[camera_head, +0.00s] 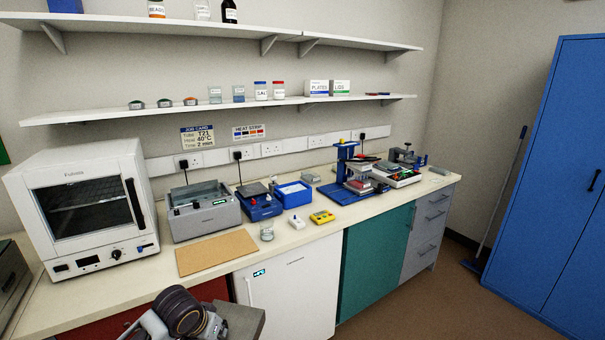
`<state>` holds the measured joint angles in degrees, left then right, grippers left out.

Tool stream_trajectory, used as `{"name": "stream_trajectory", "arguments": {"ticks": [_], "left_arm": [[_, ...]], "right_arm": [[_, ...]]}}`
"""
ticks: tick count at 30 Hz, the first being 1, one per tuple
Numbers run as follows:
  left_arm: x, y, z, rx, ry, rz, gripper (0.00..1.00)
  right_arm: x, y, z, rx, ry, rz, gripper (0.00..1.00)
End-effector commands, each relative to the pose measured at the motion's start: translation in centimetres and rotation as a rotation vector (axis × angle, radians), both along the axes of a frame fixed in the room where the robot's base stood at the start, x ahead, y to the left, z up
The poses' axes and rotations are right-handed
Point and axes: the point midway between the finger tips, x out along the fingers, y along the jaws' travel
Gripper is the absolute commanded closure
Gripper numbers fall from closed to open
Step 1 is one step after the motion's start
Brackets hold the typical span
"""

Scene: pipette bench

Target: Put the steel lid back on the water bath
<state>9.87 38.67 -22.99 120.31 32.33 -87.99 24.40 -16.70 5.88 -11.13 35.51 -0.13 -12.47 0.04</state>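The water bath (205,222) appears to be the grey metal box on the bench, right of the white oven. Its top looks open, with a pale, shiny interior. I cannot make out the steel lid for certain. A flat dark grey plate (252,189) lies on the blue device right of the bath, but I cannot tell whether it is a lid. Part of my own arm shows at the bottom left, in front of the bench. I see no fingertips of either gripper, and nothing held.
A tan board (216,253) lies flat in front of the bath. A glass beaker (267,232), a yellow device (322,217) and a blue tray (293,194) stand to the right. The white oven (84,208) is close on the left. Shelves hang above.

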Motion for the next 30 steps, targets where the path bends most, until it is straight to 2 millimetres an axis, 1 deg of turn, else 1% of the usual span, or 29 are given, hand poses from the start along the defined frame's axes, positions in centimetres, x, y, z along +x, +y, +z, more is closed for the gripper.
{"name": "stream_trajectory", "arguments": {"ticks": [3,12,21,30], "left_arm": [[-0.7,-0.7,-0.8,-0.004,0.0,0.076,1.0],[-1.6,-1.2,-1.7,-0.001,-0.002,0.197,1.0],[-1.7,-1.2,-1.8,0.0,-0.002,0.208,1.0],[-1.7,-1.3,-1.8,-0.001,0.0,0.206,1.0]], "right_arm": [[0.2,0.0,0.0,-0.001,-0.002,0.0,0.4],[0.3,0.0,0.0,0.0,-0.003,0.0,0.4],[0.2,0.0,0.0,-0.001,-0.002,0.0,0.4],[-0.3,0.0,0.0,0.0,0.003,0.0,0.4]]}}
